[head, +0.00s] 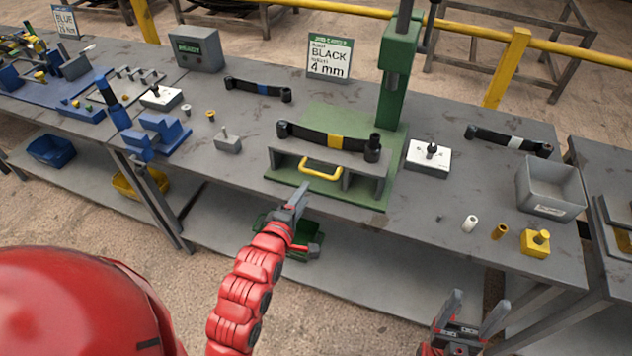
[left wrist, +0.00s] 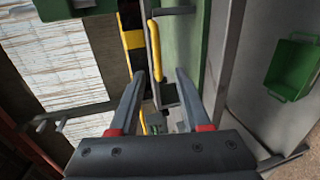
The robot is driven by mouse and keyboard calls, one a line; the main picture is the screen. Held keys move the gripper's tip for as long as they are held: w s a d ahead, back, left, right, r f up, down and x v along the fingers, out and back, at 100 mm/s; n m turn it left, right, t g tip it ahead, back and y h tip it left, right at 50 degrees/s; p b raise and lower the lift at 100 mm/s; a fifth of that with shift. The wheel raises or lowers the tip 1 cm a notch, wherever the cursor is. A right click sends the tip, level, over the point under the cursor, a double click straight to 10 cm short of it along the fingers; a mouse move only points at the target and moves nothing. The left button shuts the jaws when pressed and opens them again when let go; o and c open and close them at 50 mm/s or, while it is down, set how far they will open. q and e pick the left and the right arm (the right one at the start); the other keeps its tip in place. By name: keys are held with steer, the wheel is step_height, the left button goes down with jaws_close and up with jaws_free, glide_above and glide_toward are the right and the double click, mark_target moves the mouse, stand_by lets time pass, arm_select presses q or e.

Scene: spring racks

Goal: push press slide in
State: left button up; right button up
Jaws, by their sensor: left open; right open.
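The green press (head: 392,90) stands on the grey bench, with a green base plate. Its grey slide (head: 352,178) has a yellow handle (head: 320,172) at its front. A black leaf spring (head: 312,137) with a yellow band lies across the slide, a dark bushing at its right end. My left gripper (head: 301,198) is just in front of the handle, open and empty. In the left wrist view, the yellow handle (left wrist: 155,50) is ahead of the fingers, apart from them. My right gripper (head: 482,310) is open and empty, low in front of the bench.
Other leaf springs lie behind (head: 258,89) and to the right (head: 508,140). A grey bin (head: 550,188), a yellow block (head: 536,242) and a white block (head: 428,157) are on the right. Blue fixtures (head: 160,133) stand left. A green bin (head: 288,240) is on the lower shelf.

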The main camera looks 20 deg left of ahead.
mark_target(316, 175)
arm_select(q)
steer(key=p+x, duration=0.1)
steer(key=x, duration=0.5)
steer(key=p+x, duration=0.1)
steer(key=x, duration=0.2)
steer(key=shift+w+r+p, duration=0.25)
steer(key=shift+p, duration=0.05)
steer(key=shift+w+f, duration=0.15)
steer(key=shift+w, duration=0.15)
jaws_close()
stand_by(0.8)
